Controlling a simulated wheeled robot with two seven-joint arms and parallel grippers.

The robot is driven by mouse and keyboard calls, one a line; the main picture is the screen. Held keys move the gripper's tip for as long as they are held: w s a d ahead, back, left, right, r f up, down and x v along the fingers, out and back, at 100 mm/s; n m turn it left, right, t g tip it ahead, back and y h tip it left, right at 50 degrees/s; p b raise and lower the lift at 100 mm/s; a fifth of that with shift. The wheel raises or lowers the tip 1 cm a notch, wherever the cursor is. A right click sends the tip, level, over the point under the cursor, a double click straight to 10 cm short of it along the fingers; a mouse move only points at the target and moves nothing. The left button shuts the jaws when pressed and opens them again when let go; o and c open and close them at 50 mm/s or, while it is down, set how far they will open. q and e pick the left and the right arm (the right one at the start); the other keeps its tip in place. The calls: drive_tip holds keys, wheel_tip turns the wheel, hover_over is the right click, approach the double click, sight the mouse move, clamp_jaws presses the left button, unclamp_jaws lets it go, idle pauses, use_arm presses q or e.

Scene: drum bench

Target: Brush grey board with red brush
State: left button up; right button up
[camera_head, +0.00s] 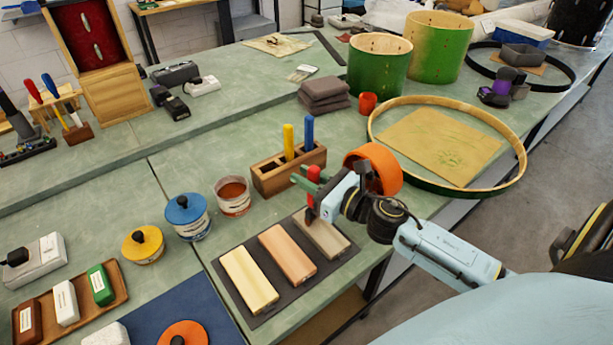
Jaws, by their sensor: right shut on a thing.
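The grey board (327,240) lies on a dark mat (289,296), to the right of a tan-pink board (287,256) and a cream board (249,281). My right gripper (313,196) is shut on the red brush (313,174). The brush is upright, its lower end over the far end of the grey board. I cannot tell whether its bristles touch the board; the gripper hides part of the brush. My left gripper is not in view.
A wooden holder (266,184) with a yellow brush (288,140) and a blue brush (308,132) stands just behind the mat. An open tin (233,198), a blue-lidded tin (187,213) and a yellow-lidded tin (144,244) stand to the left. A large hoop (518,144) lies right.

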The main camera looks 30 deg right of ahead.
drive_tip(key=shift+s, duration=0.1)
drive_tip(key=shift+s+d, duration=0.1)
drive_tip(key=shift+s, duration=1.4)
drive_tip(key=shift+a+b+v, duration=0.15)
drive_tip(key=shift+b+v, duration=0.1)
drive_tip(key=shift+v, duration=0.45)
drive_tip(key=shift+a+b+v, duration=0.15)
drive_tip(key=shift+b+v, duration=0.05)
drive_tip(key=shift+v, duration=0.45)
drive_tip(key=shift+s, duration=0.2)
drive_tip(key=shift+s+b, duration=0.35)
drive_tip(key=shift+s, duration=1.1)
